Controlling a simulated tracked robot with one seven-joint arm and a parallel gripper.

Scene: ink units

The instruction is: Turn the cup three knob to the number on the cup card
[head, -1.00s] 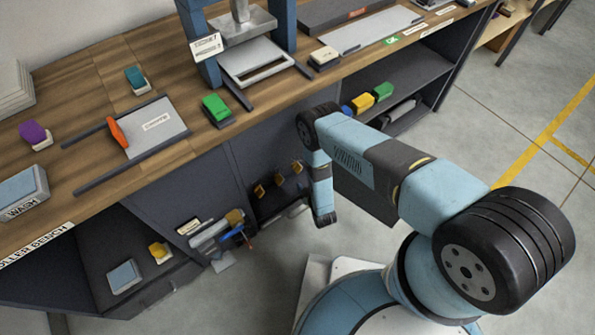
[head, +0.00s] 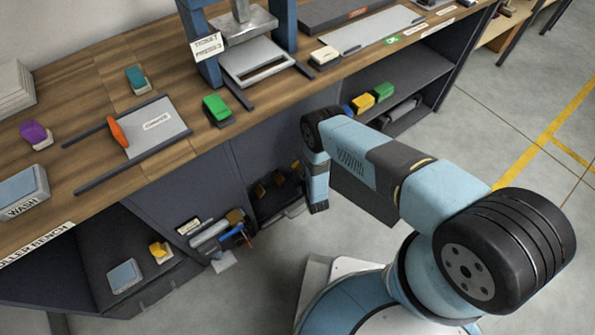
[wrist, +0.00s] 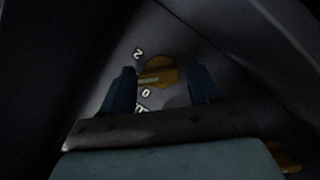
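In the head view, several small ochre knobs (head: 279,178) sit in the dark recess under the bench, in shadow. In the wrist view, one yellow-ochre knob (wrist: 164,70) shows a pale pointer mark at its left. A white "2" lies above left of it and a "0" below left. I cannot tell which cup it belongs to. My gripper (wrist: 162,82) is open, its two blue fingers apart on either side of the knob's lower part; contact is not clear. In the head view my gripper is hidden. A small white card (head: 189,226) stands left of the recess, unreadable.
Rollers and tools (head: 212,237) lie in front of the lower cabinet, left of the knobs. The bench top (head: 90,100) carries a press (head: 245,40), a green block (head: 216,108) and other blocks. Another yellow part (wrist: 284,158) shows at the wrist view's lower right.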

